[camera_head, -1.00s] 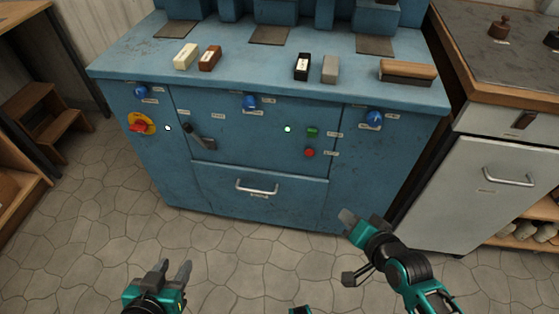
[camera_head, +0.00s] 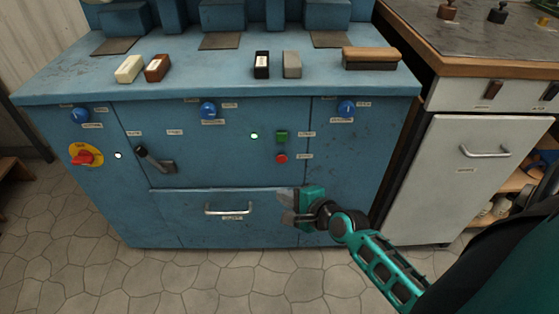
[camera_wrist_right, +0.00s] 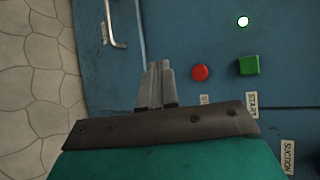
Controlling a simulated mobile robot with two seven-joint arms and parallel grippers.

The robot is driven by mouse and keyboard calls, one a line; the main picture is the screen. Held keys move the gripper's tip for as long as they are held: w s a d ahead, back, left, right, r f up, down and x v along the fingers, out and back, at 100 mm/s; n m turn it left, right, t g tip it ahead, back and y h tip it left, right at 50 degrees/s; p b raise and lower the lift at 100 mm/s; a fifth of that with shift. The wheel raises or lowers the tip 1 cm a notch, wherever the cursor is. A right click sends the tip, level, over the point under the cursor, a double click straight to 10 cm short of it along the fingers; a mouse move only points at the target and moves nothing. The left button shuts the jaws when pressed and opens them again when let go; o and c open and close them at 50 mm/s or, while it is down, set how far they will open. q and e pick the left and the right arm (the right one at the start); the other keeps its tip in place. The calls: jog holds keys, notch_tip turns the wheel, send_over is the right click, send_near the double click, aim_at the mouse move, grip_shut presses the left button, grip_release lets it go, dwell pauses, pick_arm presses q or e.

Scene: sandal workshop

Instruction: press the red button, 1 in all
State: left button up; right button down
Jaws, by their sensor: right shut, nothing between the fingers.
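The small round red button (camera_head: 281,158) is on the front of the blue machine, just below a green square button (camera_head: 281,137). In the right wrist view the red button (camera_wrist_right: 200,72) shows uncovered, to the right of my fingertips. My right gripper (camera_head: 284,207) is shut and empty, in front of the machine's panel and below the red button in the head view. In the right wrist view its fingers (camera_wrist_right: 156,82) lie together, apart from the button in the picture. My left gripper is not in the frames now.
A red rotary switch on a yellow plate (camera_head: 84,156) and a black lever (camera_head: 156,160) are farther left. A drawer handle (camera_head: 228,209) is left of my right gripper. Several blue knobs line the panel. A white cabinet (camera_head: 470,180) stands at the right.

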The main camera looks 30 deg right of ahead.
aim_at(281, 159)
pick_arm(q)
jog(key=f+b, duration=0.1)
jog(key=b, duration=0.1)
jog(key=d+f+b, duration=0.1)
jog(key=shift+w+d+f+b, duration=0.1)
jog(key=shift+b, duration=0.3)
pick_arm(e)
jog(key=w+d, duration=0.4)
jog(key=w, duration=0.3)
jog(key=shift+w+d, duration=0.3)
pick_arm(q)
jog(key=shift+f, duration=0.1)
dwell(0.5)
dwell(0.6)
pick_arm(e)
jog(key=shift+w+d, duration=0.2)
jog(key=shift+w, duration=0.15)
